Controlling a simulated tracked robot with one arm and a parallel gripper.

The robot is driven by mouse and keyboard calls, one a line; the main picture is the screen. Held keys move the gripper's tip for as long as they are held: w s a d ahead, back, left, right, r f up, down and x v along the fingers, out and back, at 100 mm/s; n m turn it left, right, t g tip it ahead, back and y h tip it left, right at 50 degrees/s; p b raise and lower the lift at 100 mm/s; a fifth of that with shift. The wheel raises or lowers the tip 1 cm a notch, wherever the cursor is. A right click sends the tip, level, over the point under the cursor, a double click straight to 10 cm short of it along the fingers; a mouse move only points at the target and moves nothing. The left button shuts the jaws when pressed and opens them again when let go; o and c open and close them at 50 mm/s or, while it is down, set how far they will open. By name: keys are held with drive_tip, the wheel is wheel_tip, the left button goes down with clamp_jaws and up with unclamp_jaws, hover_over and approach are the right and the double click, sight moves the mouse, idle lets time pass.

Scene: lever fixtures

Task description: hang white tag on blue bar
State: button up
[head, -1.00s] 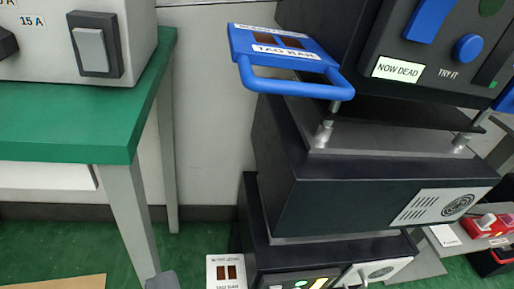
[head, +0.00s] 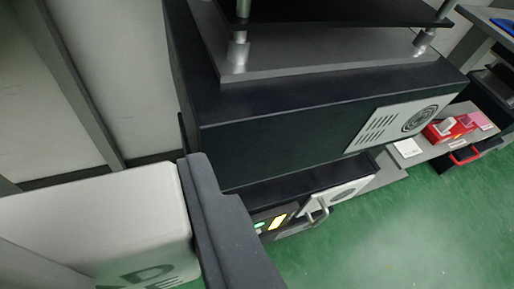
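A large white tag (head: 110,225) with rounded corners fills the lower left of the head view, very close to the camera. Parts of dark letters, "AD" and "E", show at its lower edge. The dark grey finger of my gripper (head: 222,225) lies along the tag's right edge. The tag hangs in the air there with no other support in view, so my gripper appears shut on it. The other finger is hidden or outside the picture. The blue bar is not in view now.
A dark box unit (head: 290,130) with a vent plate and metal posts stands just beyond my gripper. Below it is a lower unit with a lit yellow panel (head: 277,221) and a handle (head: 318,213). Red items (head: 450,128) sit on a shelf at right. Green floor (head: 400,240) is clear at lower right.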

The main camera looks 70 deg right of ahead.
drive_tip(key=shift+w+d+f, duration=0.1)
drive_tip(key=shift+d, duration=0.4)
drive_tip(key=r+b+x, duration=0.1)
drive_tip(key=b+x, duration=0.1)
drive_tip(key=x, duration=0.5)
drive_tip(key=shift+w+d+r, duration=0.25)
drive_tip(key=shift+w+d, duration=0.1)
drive_tip(key=shift+w, duration=0.1)
drive_tip(key=o, duration=1.1)
drive_tip(key=shift+a, duration=0.1)
